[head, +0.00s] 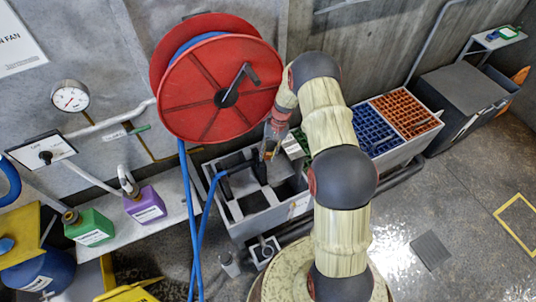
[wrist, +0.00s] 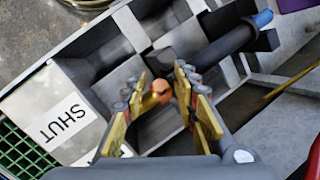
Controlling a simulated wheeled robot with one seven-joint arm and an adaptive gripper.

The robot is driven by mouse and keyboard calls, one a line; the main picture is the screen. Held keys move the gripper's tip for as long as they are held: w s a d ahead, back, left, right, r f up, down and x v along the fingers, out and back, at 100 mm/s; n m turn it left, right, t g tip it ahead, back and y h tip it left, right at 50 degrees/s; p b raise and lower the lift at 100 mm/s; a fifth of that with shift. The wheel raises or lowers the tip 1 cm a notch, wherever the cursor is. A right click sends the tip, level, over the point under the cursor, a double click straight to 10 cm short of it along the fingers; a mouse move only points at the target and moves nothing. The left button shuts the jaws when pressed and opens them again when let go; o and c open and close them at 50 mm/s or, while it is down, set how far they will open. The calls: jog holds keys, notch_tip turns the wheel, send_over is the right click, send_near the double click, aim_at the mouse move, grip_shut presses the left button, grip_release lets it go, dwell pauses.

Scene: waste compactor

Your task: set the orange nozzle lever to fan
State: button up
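The orange lever end (wrist: 162,89) shows between the fingers of my gripper (wrist: 160,80) in the wrist view. The fingers stand on either side, with a narrow gap visible on the right; contact on the left is unclear. The black nozzle (wrist: 222,48) lies in the grey tray (wrist: 92,45), with a blue hose end at the upper right. A white label on the tray reads SHUT (wrist: 65,118). In the head view my gripper (head: 268,152) reaches down over the tray (head: 238,222); the lever is hidden there.
A red hose reel (head: 205,95) hangs above the tray, and its blue hose (head: 191,235) drops in front. Purple (head: 145,207) and green (head: 90,229) bottles stand left. Blue (head: 372,132) and orange (head: 405,112) crates stand right. Floor at the right is mostly open.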

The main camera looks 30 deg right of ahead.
jog(key=v, duration=0.7)
jog(key=shift+r, duration=0.2)
